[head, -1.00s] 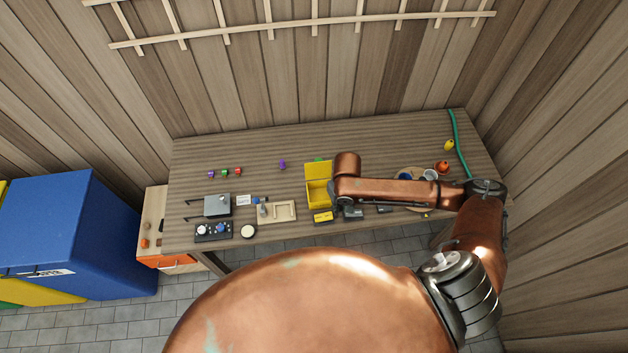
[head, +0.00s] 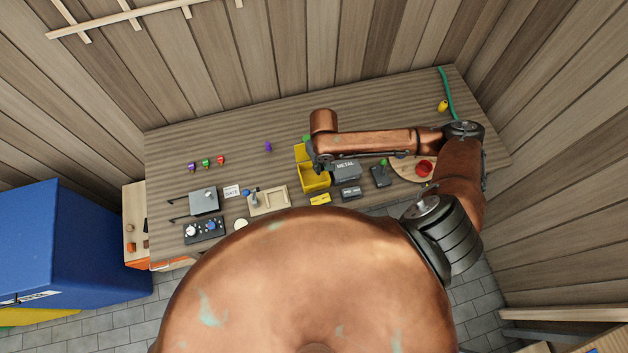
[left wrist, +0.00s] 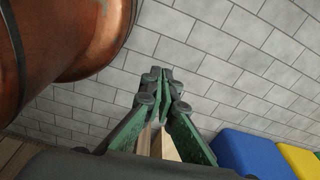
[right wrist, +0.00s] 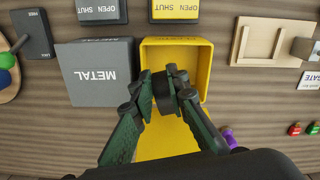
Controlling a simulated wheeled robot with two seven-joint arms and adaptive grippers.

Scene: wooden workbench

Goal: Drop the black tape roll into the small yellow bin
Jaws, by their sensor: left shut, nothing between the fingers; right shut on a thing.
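The black tape roll (right wrist: 164,94) is pinched between the fingers of my right gripper (right wrist: 172,80). In the right wrist view it is over the small yellow bin (right wrist: 206,54), whose opening shows around and behind the fingers. How far above the bin it is I cannot tell. In the head view the yellow bin (head: 314,180) stands with its lid up, and my right gripper (head: 317,158) is at it; the roll is not discernible there. My left gripper (left wrist: 161,78) is shut and empty, with grey floor tiles behind it in the left wrist view.
A grey box marked METAL (right wrist: 98,72) stands right beside the bin. OPEN SHUT labels (right wrist: 175,10) lie at the bench's front. A wooden tray (head: 269,200) is left of the bin. A purple object (head: 268,146) stands farther back. The rear bench is largely clear.

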